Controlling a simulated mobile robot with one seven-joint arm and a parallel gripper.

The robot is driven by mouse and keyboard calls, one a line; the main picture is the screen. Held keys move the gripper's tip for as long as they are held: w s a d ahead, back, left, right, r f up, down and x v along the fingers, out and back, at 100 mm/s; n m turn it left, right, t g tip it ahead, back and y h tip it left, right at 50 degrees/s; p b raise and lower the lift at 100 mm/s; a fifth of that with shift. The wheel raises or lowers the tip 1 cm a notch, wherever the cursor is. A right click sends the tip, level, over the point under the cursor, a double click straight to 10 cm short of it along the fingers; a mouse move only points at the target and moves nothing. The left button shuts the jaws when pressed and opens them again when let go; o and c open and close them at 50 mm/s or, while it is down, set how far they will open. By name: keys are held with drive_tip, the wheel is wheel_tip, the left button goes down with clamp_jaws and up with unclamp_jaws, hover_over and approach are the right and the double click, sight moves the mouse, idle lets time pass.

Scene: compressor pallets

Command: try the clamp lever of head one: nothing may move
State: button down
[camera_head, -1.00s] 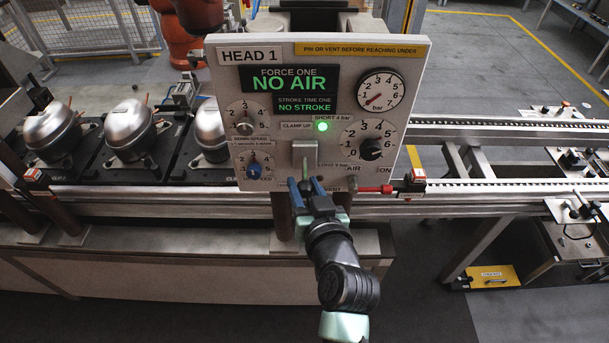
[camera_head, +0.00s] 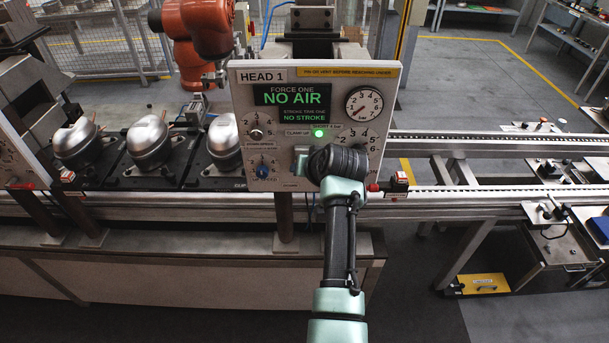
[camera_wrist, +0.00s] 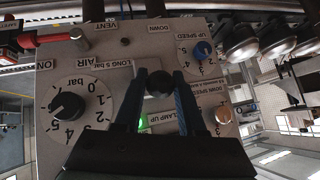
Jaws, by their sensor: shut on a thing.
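The head 1 panel (camera_head: 240,95) reads "NO AIR" and "NO STROKE" in green. Its gauge (camera_head: 363,104) needle sits low, near zero. The green lamp (camera_head: 319,133) beside "CLAMP UP" is lit. The clamp lever's grey plate (camera_head: 302,150) is largely covered by my black wrist in the head view. In the wrist view, which shows the panel upside down, my gripper (camera_wrist: 160,80) has its blue fingers shut on the lever's dark round knob (camera_wrist: 158,84). The lever's shaft is hidden behind the knob.
A black air dial (camera_wrist: 67,106) and a blue up-speed knob (camera_wrist: 202,48) flank the lever. Several silver compressors (camera_head: 150,138) stand left on the line. An orange robot arm (camera_head: 200,35) stands behind.

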drive_tip(key=shift+r, duration=0.1)
idle(0.5)
drive_tip(key=c, duration=0.5)
unclamp_jaws()
drive_tip(key=shift+r, duration=0.1)
drive_tip(key=b+v, duration=0.3)
drive_tip(key=v, duration=0.9)
drive_tip(key=shift+s+d+r, duration=0.15)
drive_tip(key=shift+r, duration=0.15)
